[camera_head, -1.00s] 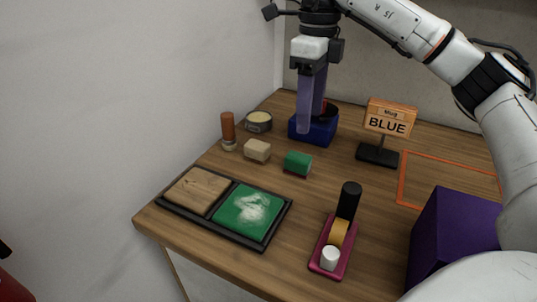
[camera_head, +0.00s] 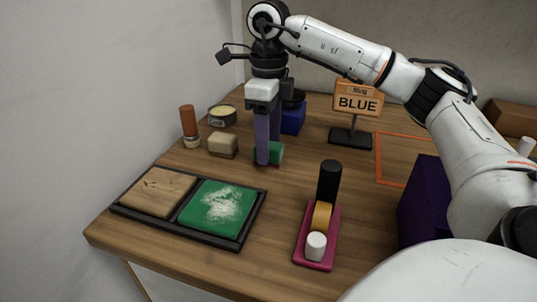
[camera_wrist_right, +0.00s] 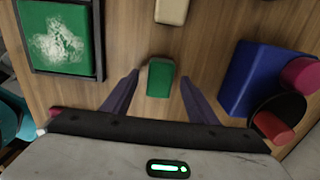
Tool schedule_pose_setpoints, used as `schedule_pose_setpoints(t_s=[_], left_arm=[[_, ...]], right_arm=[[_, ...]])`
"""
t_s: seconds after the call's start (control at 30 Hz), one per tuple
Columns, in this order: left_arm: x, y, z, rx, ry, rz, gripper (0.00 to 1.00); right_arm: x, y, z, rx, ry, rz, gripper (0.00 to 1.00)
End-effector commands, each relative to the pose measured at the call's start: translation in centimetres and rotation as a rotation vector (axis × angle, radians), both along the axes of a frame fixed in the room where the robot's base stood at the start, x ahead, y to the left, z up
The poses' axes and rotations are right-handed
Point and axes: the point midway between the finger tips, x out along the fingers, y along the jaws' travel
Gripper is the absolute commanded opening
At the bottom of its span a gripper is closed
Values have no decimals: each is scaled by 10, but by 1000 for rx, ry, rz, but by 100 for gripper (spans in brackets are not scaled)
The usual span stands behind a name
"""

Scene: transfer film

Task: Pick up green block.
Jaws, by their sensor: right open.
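The green block (camera_head: 276,153) sits on the wooden table, partly hidden behind my right gripper's fingers in the head view. In the right wrist view the green block (camera_wrist_right: 160,78) lies between the two purple fingers, near their tips, with a gap on each side. My right gripper (camera_head: 267,163) points down at the block; it also shows in the wrist view (camera_wrist_right: 158,80), open and empty. I cannot tell the exact height of the fingertips. My left gripper is not in view.
A beige block (camera_head: 223,145) and a brown-topped jar (camera_head: 188,125) stand left of the gripper. A blue block (camera_head: 292,118) is behind. A two-part tray (camera_head: 240,238) with a powdered green pad lies in front left. A pink holder (camera_head: 318,252) and BLUE sign (camera_head: 357,103) stand right.

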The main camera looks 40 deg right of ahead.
Motion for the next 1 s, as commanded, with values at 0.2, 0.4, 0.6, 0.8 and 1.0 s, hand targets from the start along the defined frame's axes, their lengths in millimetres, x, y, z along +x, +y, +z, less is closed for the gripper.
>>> schedule_pose_setpoints(t_s=[0.2, 0.4, 0.6, 0.8, 1.0], left_arm=[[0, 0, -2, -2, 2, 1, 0], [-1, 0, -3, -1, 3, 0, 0], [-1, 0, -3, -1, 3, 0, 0], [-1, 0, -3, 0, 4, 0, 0], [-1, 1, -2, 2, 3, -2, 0]], right_arm=[[0, 0, -19, 0, -1, 1, 53], [0, 0, -19, 0, -1, 1, 51], [0, 0, -18, 0, -1, 1, 18], [0, 0, -18, 1, -2, 1, 8], [1, 1, -8, 1, -4, 1, 8]])
